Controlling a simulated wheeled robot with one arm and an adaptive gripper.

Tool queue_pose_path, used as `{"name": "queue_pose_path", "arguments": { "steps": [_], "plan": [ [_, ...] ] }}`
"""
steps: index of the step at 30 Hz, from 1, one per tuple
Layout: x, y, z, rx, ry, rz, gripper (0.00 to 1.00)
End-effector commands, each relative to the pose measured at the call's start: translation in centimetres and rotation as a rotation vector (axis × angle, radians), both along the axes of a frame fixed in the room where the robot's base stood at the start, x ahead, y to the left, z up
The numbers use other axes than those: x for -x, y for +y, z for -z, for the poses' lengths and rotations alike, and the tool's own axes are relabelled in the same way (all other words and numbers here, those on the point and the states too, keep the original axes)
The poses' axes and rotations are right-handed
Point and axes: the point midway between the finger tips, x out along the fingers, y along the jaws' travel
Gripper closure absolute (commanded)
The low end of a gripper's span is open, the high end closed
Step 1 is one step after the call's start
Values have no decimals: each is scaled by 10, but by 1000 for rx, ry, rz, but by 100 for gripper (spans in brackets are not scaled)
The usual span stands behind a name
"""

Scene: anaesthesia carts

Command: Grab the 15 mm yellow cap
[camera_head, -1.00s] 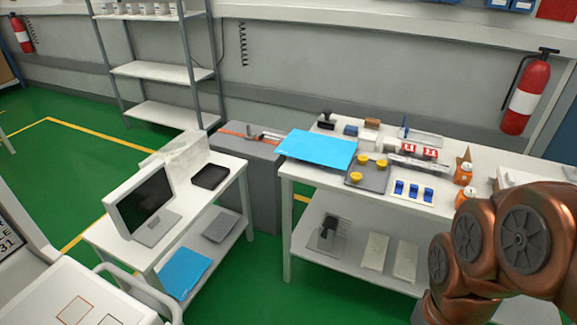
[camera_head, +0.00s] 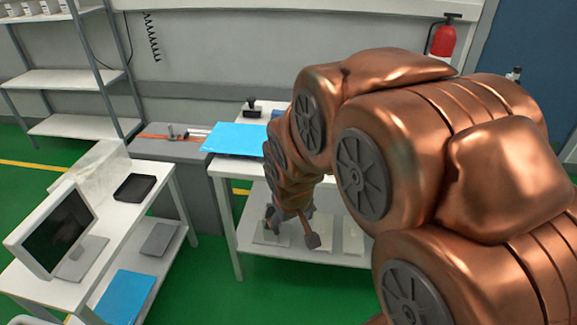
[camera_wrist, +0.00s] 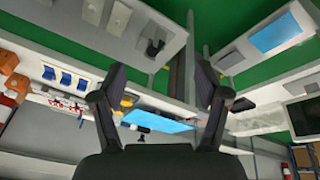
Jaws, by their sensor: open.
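My gripper (camera_wrist: 162,88) is open and empty in the wrist view, with one dark finger at each side. In the head view my gripper (camera_head: 292,229) hangs low in front of the workbench, near its lower shelf. A yellow cap (camera_wrist: 127,102) shows in the wrist view, partly covered by the left finger and apart from the gripper. That view is upside down, so the tabletop lies below the lower shelf. My arm hides the yellow caps and their grey tray in the head view. I cannot tell which cap is 15 mm.
The blue sheet (camera_head: 236,139) lies at the workbench's left end, with a black-handled stamp (camera_head: 252,108) behind it. Blue clips (camera_wrist: 72,80) lie on the tabletop in the wrist view. A side table with a monitor (camera_head: 58,232) stands left. Green floor separates the tables.

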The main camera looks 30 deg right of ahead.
Motion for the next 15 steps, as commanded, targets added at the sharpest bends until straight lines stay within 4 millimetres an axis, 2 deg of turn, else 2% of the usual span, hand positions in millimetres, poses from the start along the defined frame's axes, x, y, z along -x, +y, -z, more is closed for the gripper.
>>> {"name": "queue_pose_path", "arguments": {
  "steps": [1, 6, 15],
  "plan": [
    [-17, -14, 12, 15, -39, 6, 26],
    [-77, -54, 32, 64, -209, 1, 26],
    [-159, -112, 65, 103, -502, -35, 26]
  ]
}}
